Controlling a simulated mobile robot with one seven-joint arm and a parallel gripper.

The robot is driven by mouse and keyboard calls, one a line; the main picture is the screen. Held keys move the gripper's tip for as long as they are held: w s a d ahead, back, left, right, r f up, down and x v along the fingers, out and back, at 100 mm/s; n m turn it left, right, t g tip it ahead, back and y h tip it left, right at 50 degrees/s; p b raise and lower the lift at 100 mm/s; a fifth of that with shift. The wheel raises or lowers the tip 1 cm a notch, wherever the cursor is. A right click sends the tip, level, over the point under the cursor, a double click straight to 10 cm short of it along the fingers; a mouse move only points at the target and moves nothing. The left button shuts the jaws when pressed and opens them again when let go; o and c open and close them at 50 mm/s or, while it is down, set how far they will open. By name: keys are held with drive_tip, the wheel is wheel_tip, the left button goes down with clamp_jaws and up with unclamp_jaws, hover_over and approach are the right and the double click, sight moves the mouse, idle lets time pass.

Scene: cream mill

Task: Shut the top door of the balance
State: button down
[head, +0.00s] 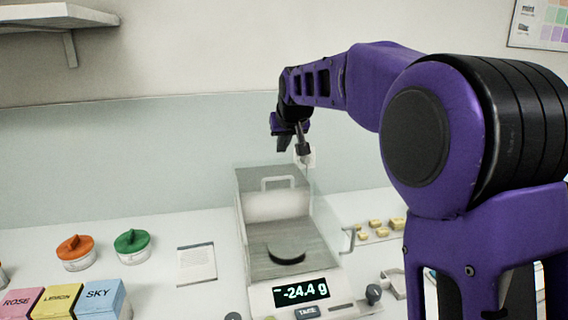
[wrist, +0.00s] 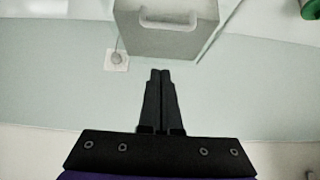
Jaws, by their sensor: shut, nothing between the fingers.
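The balance (head: 258,296) stands on the counter in the middle of the head view, with a glass-walled chamber and a dark round pan (head: 286,254) inside. Its top door, a grey panel with a pale loop handle (head: 278,180), shows at the rear of the chamber top. The handle also shows at the top of the wrist view (wrist: 168,21). How far the top stands open is hard to tell through the glass. My gripper (head: 304,151) is shut and empty, above and behind the balance's rear right. Its fingertips (wrist: 160,72) point towards the balance, apart from it.
Orange-lidded (head: 75,252) and green-lidded (head: 132,246) jars, coloured boxes (head: 56,302) and a card (head: 197,264) lie left. Small yellow pieces (head: 376,225) lie right, near a side handle (head: 348,239). A wall socket (wrist: 117,59) is behind the balance. The display (head: 301,292) reads -24.4 g.

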drive_tip(key=x, duration=1)
drive_tip(key=shift+a+f+p, duration=0.1)
drive_tip(key=shift+p, duration=0.2)
drive_tip(key=shift+s+d+f, duration=0.1)
drive_tip(key=shift+s+d, duration=0.1)
drive_tip(key=shift+s, duration=0.45)
drive_tip(key=shift+s+d+f, duration=0.1)
drive_tip(key=shift+s+d, duration=0.1)
drive_tip(key=shift+s, duration=0.45)
drive_tip(key=shift+s+d+f, duration=0.1)
drive_tip(key=shift+s+d, duration=0.1)
drive_tip(key=shift+s, duration=0.45)
drive_tip(key=shift+s+b, duration=0.15)
drive_tip(key=shift+b, duration=0.2)
